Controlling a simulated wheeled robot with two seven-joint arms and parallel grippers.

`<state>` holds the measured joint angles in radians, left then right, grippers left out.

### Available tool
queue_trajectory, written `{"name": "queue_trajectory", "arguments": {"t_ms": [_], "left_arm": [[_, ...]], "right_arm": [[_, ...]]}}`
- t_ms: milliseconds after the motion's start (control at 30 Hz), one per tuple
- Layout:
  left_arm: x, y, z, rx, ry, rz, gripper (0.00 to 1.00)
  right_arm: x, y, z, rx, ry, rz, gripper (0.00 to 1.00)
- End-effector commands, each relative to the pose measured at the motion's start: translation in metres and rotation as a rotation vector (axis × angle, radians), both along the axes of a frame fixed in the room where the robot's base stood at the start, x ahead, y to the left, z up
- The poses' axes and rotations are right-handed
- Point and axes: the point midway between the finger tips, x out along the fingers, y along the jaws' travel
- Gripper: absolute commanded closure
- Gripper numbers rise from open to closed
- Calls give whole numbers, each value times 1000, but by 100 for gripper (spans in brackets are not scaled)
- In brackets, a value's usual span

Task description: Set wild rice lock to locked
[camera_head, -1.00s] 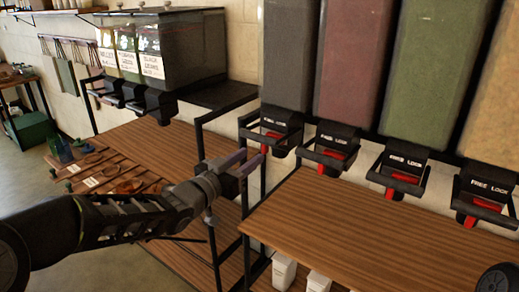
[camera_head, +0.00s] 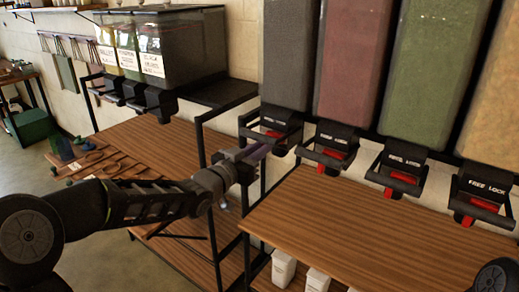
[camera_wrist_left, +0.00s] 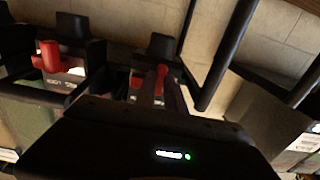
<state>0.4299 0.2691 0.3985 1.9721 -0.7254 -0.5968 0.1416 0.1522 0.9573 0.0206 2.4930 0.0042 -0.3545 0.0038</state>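Several tall dispensers hang in a row on the wall. The leftmost, with dark grey contents (camera_head: 291,50), seems to be the wild rice one; I read no name on it. Its black lock housing (camera_head: 279,117) carries a red lock lever (camera_wrist_left: 160,72), seen in the left wrist view. My left gripper (camera_head: 262,150) is at the front of this housing, its fingers (camera_wrist_left: 160,92) close together at the red lever. I cannot tell whether they grip it, and the fingers partly hide the lock. My right gripper is out of view.
Neighbouring dispensers have similar red levers (camera_head: 333,153) and black frames. A wooden shelf (camera_head: 370,225) runs below, with white containers (camera_head: 284,268) underneath. Labelled bins (camera_head: 150,45) stand at left. A black post stands close by the left gripper.

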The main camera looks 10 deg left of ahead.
Motion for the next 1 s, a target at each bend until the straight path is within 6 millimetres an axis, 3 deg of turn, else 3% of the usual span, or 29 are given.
{"name": "queue_trajectory", "arguments": {"t_ms": [133,1000], "left_arm": [[0,0,0,0,0,0,100],[0,0,0,0,0,0,100]], "right_arm": [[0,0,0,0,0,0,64],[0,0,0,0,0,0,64]]}}
